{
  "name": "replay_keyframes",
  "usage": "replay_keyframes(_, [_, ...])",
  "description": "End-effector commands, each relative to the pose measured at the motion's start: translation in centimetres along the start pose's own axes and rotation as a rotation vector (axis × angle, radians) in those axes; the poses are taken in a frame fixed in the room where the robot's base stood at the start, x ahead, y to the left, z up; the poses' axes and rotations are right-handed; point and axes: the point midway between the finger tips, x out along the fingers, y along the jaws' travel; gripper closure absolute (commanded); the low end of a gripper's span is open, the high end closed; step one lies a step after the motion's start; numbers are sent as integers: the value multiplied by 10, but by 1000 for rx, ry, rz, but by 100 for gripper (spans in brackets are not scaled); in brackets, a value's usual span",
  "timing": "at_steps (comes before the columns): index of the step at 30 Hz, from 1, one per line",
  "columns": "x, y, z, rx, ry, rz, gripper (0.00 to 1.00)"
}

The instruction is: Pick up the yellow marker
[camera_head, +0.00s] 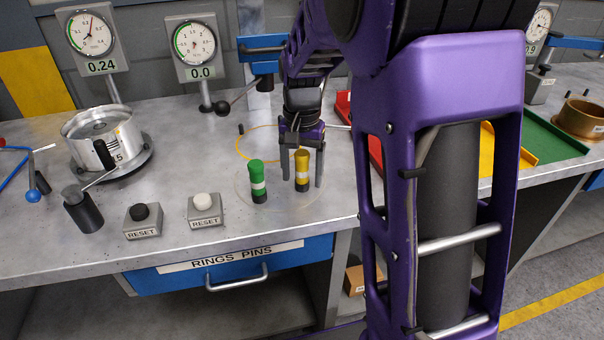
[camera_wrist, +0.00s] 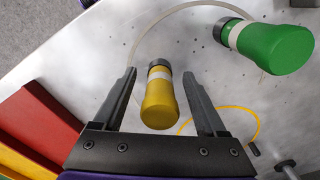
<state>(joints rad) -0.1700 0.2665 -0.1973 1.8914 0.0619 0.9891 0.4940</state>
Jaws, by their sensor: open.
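The yellow marker (camera_head: 302,172), with a white band and a black base, stands upright on the metal bench in the head view. It also shows in the wrist view (camera_wrist: 160,100), between my gripper's two fingers. My gripper (camera_head: 302,178) is open, with one finger on each side of the yellow marker. In the wrist view, gaps show between the marker and both fingers (camera_wrist: 162,88). The green marker (camera_head: 257,178), also with a white band and black base, stands just left of my gripper. It appears at the upper right in the wrist view (camera_wrist: 275,45).
Two reset boxes (camera_head: 205,213) (camera_head: 142,221) stand to the left near the bench's front edge. A metal cylinder fixture (camera_head: 97,140) and two dial gauges are further left and back. Red (camera_head: 343,108), yellow and green trays lie to the right, partly behind my arm.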

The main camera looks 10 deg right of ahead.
Motion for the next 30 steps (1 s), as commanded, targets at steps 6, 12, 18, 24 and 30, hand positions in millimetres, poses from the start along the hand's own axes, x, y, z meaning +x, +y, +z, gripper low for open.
replay_keyframes(6, [5,0,0,0,0,0,26])
replay_keyframes(12, [4,0,0,1,0,0,49])
replay_keyframes(18, [4,0,0,1,0,0,85])
replay_keyframes(24, [4,0,0,1,0,-1,100])
replay_keyframes(30, [3,0,0,1,1,-1,100])
